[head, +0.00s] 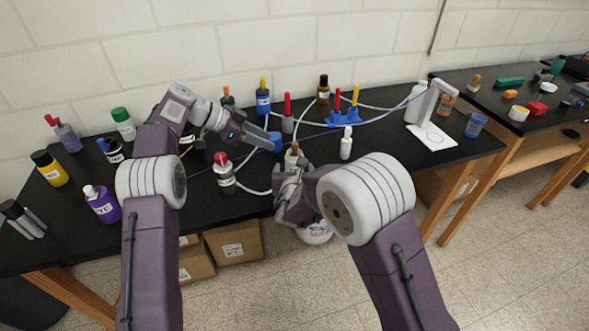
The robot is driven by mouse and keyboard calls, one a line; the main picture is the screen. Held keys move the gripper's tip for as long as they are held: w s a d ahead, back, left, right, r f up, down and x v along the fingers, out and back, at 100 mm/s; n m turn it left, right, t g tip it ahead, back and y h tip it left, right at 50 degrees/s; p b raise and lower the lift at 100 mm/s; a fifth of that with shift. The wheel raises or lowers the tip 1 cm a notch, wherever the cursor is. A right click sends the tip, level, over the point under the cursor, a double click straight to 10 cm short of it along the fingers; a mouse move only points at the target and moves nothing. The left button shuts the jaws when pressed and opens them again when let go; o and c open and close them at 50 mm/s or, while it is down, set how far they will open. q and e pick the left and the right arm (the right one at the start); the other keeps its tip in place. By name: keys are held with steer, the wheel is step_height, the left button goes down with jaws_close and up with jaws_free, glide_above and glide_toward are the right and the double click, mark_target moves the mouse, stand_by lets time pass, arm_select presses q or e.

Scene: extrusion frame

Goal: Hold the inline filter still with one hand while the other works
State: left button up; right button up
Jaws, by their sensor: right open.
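I cannot single out the inline filter with certainty. A small blue piece (276,142) sits at the fingertips of my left gripper (262,138), above the middle of the bench. I cannot tell whether the jaws are closed on it. My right gripper (291,172) is open, lower and slightly to the right, close to an upright bottle with a brown top (292,153). My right gripper hides the lower part of that bottle. A white tube (253,190) runs from near a red-capped bottle (224,172) towards my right gripper.
The black bench (75,215) holds several bottles, including a purple one (102,204) at the left. A blue rack (343,117) stands at the back. A thin purple line (380,118) crosses the bench. A white stand (432,134) is at the right. The bench's right front is clear.

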steer(key=x, duration=0.9)
arm_select(q)
steer(key=shift+o, duration=0.3)
arm_select(e)
steer(key=c, duration=1.6)
arm_select(q)
steer(key=shift+o, duration=0.7)
arm_select(e)
steer(key=shift+o, duration=0.2)
arm_select(q)
step_height(320, 180, up, 3)
steer(key=d+n+t+h, duration=0.1)
steer(key=d+n+h, duration=0.1)
steer(key=n, duration=3.2)
steer(key=n+t, duration=0.1)
steer(key=n, duration=0.2)
glide_toward(295, 147)
step_height(295, 147, down, 3)
steer(key=w+d, duration=0.2)
steer(key=shift+h, duration=0.4)
steer(key=shift+r+x, duration=0.2)
steer(key=shift+x, duration=3.35)
